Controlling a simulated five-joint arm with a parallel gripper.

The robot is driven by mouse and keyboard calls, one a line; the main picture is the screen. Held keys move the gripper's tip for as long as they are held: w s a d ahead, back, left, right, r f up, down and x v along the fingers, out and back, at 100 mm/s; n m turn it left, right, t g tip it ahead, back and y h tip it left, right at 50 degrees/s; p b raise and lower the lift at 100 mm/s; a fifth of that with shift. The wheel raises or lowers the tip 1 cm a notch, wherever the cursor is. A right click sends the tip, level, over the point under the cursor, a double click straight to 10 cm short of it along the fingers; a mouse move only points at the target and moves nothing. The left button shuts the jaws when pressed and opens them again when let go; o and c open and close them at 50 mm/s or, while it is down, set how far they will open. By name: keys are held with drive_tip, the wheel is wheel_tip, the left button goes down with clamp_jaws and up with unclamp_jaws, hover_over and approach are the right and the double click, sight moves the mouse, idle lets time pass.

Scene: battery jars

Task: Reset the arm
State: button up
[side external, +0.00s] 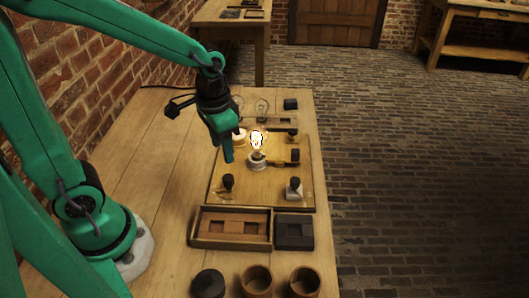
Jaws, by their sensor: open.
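My gripper (229,155) is at the end of the green arm, pointing down over the left part of a wooden board (225,198). It is empty, and its fingers partly overlap each other in this view. A glowing bulb (257,140) stands upright in a pale round holder (257,162) on the board, just right of my gripper. I cannot tell whether a fingertip touches the board. A round lit-looking piece (240,136) behind the fingers is partly hidden.
Dark knobs (228,181) and (294,184) stand on the board's near part. A wooden tray (232,227) and a dark box (294,231) lie in front. Jars (256,281) and (304,281) and a dark round piece (208,283) stand at the near edge.

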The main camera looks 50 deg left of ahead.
drive_tip(key=s+a+r+n+t, duration=0.2)
drive_tip(key=s+r+t, duration=0.3)
drive_tip(key=r, duration=0.5)
drive_tip(key=shift+s+a+r, duration=0.25)
drive_tip(key=shift+s+a, duration=0.1)
drive_tip(key=shift+s, duration=0.85)
drive_tip(key=shift+w, duration=0.1)
drive_tip(key=shift+c, duration=0.4)
idle(1.5)
